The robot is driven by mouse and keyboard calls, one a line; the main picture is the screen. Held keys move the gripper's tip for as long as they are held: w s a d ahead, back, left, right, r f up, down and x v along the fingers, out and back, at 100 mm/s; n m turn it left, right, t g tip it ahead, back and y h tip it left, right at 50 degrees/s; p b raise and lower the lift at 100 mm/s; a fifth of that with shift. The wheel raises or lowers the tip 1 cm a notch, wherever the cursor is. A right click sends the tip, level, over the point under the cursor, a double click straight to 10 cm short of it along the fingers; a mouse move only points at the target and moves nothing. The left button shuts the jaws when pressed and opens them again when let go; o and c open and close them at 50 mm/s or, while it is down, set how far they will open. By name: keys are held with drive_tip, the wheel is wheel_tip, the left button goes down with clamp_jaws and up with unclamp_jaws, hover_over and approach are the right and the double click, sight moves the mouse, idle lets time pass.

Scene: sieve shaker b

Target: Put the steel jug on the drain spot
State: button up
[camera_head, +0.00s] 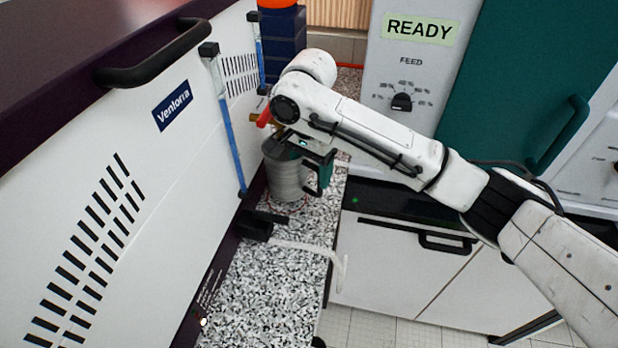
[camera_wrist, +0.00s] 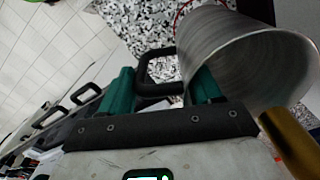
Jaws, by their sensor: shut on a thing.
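The steel jug (camera_head: 286,178) is a grey metal cylinder with a dark handle, upright over the speckled counter beside the white machine. My gripper (camera_head: 320,168) has teal fingers and is shut on the jug's handle. In the wrist view my gripper (camera_wrist: 163,88) has the black handle between its fingers, and the jug (camera_wrist: 245,65) is at the right with its open mouth toward the camera. A red ring line, likely the drain spot (camera_wrist: 181,14), shows past the jug's base. The jug hides most of it. I cannot tell whether the jug touches the counter.
A brass tap with a red lever (camera_head: 264,117) is just above the jug, and the brass part is close to its rim in the wrist view (camera_wrist: 290,142). A black block (camera_head: 256,228) and a pale hose (camera_head: 300,246) lie in front. The nearer counter (camera_head: 262,305) is clear.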

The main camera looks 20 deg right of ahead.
sight(309, 191)
drive_tip(key=shift+w+a+f+p, duration=0.1)
drive_tip(key=shift+a+f+p, duration=0.1)
drive_tip(key=shift+f, duration=0.65)
drive_tip(key=shift+w+a+f+p, duration=0.1)
drive_tip(key=shift+f+p, duration=0.05)
drive_tip(key=shift+f, duration=0.8)
drive_tip(key=o, duration=1.5)
drive_tip(key=shift+d, duration=0.1)
wheel_tip(309, 191, up, 12)
drive_tip(key=shift+r+b, duration=0.1)
drive_tip(key=shift+b, duration=0.2)
